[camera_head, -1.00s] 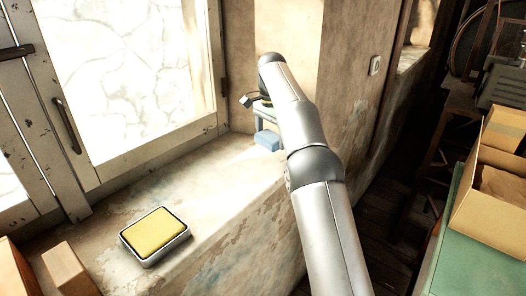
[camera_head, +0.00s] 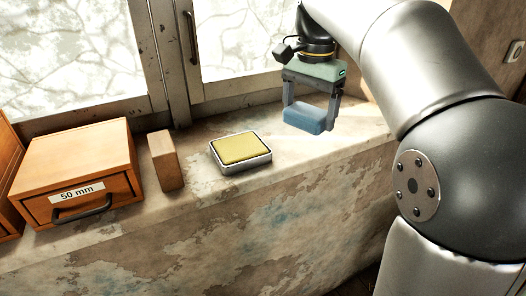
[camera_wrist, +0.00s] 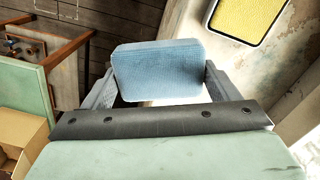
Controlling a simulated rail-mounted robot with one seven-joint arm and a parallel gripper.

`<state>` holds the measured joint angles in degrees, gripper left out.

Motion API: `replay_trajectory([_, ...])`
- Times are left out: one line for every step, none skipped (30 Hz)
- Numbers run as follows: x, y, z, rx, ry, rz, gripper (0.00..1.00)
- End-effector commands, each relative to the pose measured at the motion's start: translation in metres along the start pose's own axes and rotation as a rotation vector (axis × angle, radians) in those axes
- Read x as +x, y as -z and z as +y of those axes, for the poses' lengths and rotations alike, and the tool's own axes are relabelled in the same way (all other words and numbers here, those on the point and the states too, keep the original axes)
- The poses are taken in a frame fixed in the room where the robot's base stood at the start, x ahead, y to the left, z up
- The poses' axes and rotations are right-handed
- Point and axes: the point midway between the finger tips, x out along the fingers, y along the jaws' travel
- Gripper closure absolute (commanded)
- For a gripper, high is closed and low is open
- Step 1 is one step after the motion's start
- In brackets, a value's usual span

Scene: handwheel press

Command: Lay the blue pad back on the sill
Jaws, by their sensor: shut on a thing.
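The blue pad (camera_head: 308,117) is held between the two fingers of my gripper (camera_head: 311,108), which is shut on it. The pad hangs level or nearly so over the right part of the sill (camera_head: 352,128); I cannot tell exactly how high above it. In the wrist view the pad (camera_wrist: 158,71) fills the space between the fingers, its broad face toward the camera. The sill runs below the window, pale and worn, with bare room around the pad.
A metal tray with a yellow pad (camera_head: 240,148) lies on the sill, left of my gripper. Further left stand a wooden block (camera_head: 165,160) and a wooden drawer box marked 50 mm (camera_head: 80,172). The window frame (camera_head: 172,60) rises behind.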

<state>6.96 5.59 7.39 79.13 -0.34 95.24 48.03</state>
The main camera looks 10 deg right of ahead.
Motion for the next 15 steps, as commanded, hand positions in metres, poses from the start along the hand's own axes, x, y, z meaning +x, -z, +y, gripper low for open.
replay_trajectory([0.002,-0.001,0.002,0.0,-0.002,0.001,0.4])
replay_trajectory([0.003,0.0,0.001,0.0,-0.003,0.001,0.4])
replay_trajectory([0.004,0.003,-0.001,-0.001,-0.004,0.0,0.4])
replay_trajectory([0.006,0.006,-0.005,-0.001,-0.005,-0.001,0.4])
replay_trajectory([0.008,0.01,-0.009,-0.001,-0.005,-0.002,0.4])
replay_trajectory([0.011,0.016,-0.016,-0.002,-0.005,-0.003,0.4])
replay_trajectory([0.015,0.021,-0.021,-0.002,-0.006,-0.004,0.4])
replay_trajectory([0.017,0.026,-0.027,-0.002,-0.006,-0.003,0.4])
replay_trajectory([0.022,0.033,-0.035,-0.002,-0.005,-0.002,0.4])
replay_trajectory([0.025,0.038,-0.04,-0.001,-0.006,-0.003,0.4])
replay_trajectory([0.028,0.043,-0.045,-0.001,-0.006,-0.003,0.4])
replay_trajectory([0.032,0.05,-0.053,-0.001,-0.005,-0.002,0.4])
replay_trajectory([0.036,0.055,-0.058,-0.001,-0.005,-0.003,0.4])
replay_trajectory([0.039,0.06,-0.064,-0.002,-0.005,-0.003,0.4])
replay_trajectory([0.049,0.064,-0.068,-0.002,-0.005,-0.003,0.4])
